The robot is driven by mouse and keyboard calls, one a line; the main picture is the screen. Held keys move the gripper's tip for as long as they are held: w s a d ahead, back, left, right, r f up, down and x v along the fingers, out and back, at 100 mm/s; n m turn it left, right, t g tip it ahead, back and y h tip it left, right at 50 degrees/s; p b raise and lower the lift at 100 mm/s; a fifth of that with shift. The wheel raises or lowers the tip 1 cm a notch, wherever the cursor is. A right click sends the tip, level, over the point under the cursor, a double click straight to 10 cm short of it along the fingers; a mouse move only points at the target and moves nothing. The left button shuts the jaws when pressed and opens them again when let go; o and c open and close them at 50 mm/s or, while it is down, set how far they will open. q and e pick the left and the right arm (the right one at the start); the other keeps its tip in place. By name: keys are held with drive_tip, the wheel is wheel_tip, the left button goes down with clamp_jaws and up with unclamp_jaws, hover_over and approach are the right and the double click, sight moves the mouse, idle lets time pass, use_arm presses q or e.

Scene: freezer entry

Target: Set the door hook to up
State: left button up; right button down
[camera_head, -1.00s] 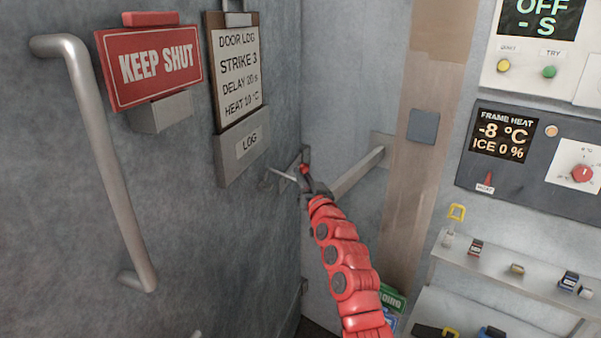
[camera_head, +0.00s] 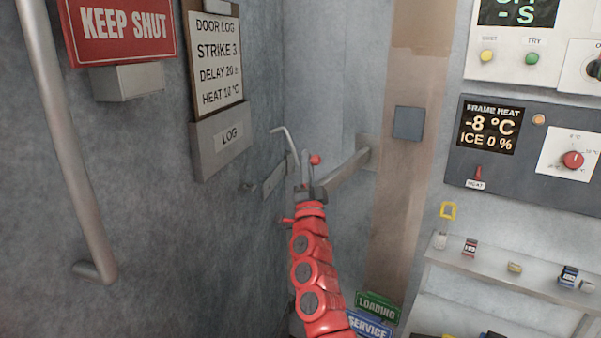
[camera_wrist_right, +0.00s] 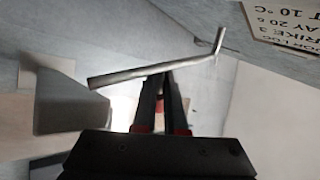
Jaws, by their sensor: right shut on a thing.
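The door hook (camera_head: 287,144) is a thin bent metal rod near the corner where the door meets the frame. It rises from my right gripper and its bent end points up and to the left. It also shows in the right wrist view (camera_wrist_right: 135,75), lying across just beyond the fingertips. My right gripper (camera_head: 307,173), on the red arm, is shut on the hook. The fingers (camera_wrist_right: 160,100) are close together in the right wrist view. The hook's lower end is hidden behind the gripper. My left gripper is not in view.
A grey bar (camera_head: 345,170) juts from the frame just right of the gripper. The door's long handle (camera_head: 72,150), the log box (camera_head: 222,140) and the red sign (camera_head: 120,32) are on the left. Control panels (camera_head: 530,150) and a shelf (camera_head: 500,270) stand right.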

drive_tip(key=shift+s+d+f+m+h+b, duration=0.1)
drive_tip(key=shift+d+m+h+b, duration=0.15)
drive_tip(key=shift+m+h, duration=0.45)
drive_tip(key=shift+s+d+r+m+h+b, duration=0.1)
drive_tip(key=shift+d+m+h+b, duration=0.1)
drive_tip(key=shift+m+h, duration=0.5)
drive_tip(key=shift+s+d+f+m+h+b, duration=0.1)
drive_tip(key=shift+d+m+h+b, duration=0.15)
drive_tip(key=shift+m+h, duration=0.45)
drive_tip(key=shift+m, duration=0.4)
drive_tip(key=c, duration=1)
unclamp_jaws()
drive_tip(key=shift+d, duration=0.1)
drive_tip(key=shift+s+f, duration=0.25)
drive_tip(key=shift+f, duration=0.05)
drive_tip(key=b+v, duration=0.3)
drive_tip(key=v, duration=1.3)
drive_tip(key=shift+s+f+b, duration=0.15)
drive_tip(key=shift+s+b, duration=0.05)
drive_tip(key=shift+b, duration=0.15)
